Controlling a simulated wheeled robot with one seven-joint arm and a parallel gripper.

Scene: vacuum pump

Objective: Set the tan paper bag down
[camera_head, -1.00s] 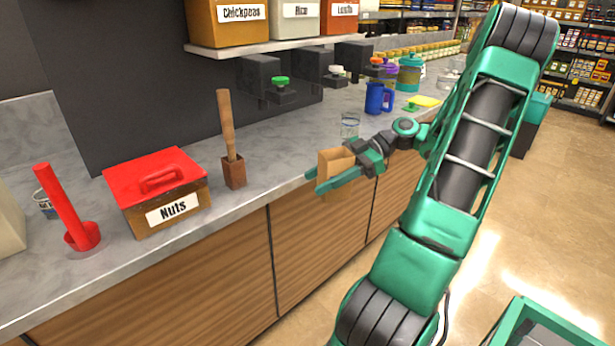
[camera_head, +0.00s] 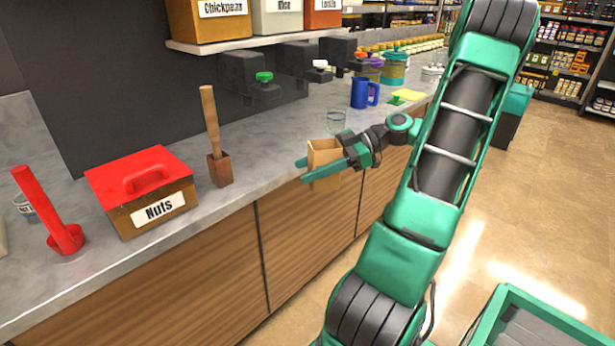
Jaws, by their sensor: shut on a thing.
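The tan paper bag (camera_head: 325,150) is small, upright and open at the top. My gripper (camera_head: 325,168) is shut on it, with a green finger on the near side and another tip showing at its left. In the picture the bag overlaps the front edge of the grey marble counter (camera_head: 275,168). I cannot tell whether its base touches the counter or hangs in front of it. My gripper hides part of the bag's lower side.
A red-lidded Nuts box (camera_head: 145,195), a wooden stick in a block (camera_head: 218,165) and a red holder (camera_head: 66,238) stand on the left. A clear glass (camera_head: 336,120) and a blue mug (camera_head: 362,93) stand behind the bag. Counter between stick and bag is clear.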

